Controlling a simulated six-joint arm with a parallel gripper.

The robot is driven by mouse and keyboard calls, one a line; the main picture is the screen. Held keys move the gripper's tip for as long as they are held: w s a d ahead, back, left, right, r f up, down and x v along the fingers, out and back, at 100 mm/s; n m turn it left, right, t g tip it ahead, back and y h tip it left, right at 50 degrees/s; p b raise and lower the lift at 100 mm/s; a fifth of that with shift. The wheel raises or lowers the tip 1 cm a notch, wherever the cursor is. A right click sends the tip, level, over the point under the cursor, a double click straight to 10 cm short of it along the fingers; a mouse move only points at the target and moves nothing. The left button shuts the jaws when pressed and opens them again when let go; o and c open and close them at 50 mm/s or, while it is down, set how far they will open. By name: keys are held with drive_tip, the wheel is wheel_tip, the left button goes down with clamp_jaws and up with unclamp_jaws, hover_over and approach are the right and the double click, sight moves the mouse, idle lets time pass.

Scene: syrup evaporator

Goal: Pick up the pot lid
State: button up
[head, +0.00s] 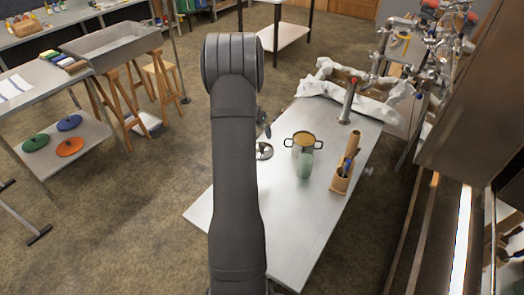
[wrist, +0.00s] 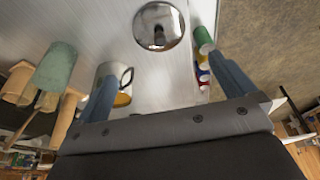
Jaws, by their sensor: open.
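The pot lid (wrist: 159,24) is a round, shiny silver disc with a dark knob. It lies on the metal table (wrist: 160,75) at the top centre of the wrist view. In the head view the lid (head: 265,151) shows just right of my arm, which covers its left part. My gripper (wrist: 162,68) is open and empty, with its two blue fingers spread wide. The lid is beyond the fingertips and apart from them. The head view does not show the fingers clearly, as my arm blocks them.
A pot (head: 304,140) with dark handles and amber contents stands right of the lid, and a green cup (head: 305,166) stands in front of it. A wooden holder (head: 342,180) is farther right. Small coloured items (wrist: 203,58) lie near the right finger. The table's near part is clear.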

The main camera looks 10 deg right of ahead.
drive_tip(key=x, duration=1.3)
drive_tip(key=shift+w+d+f, duration=0.1)
drive_tip(key=shift+d+f, duration=0.05)
drive_tip(key=shift+f, duration=0.25)
drive_tip(key=c, duration=0.6)
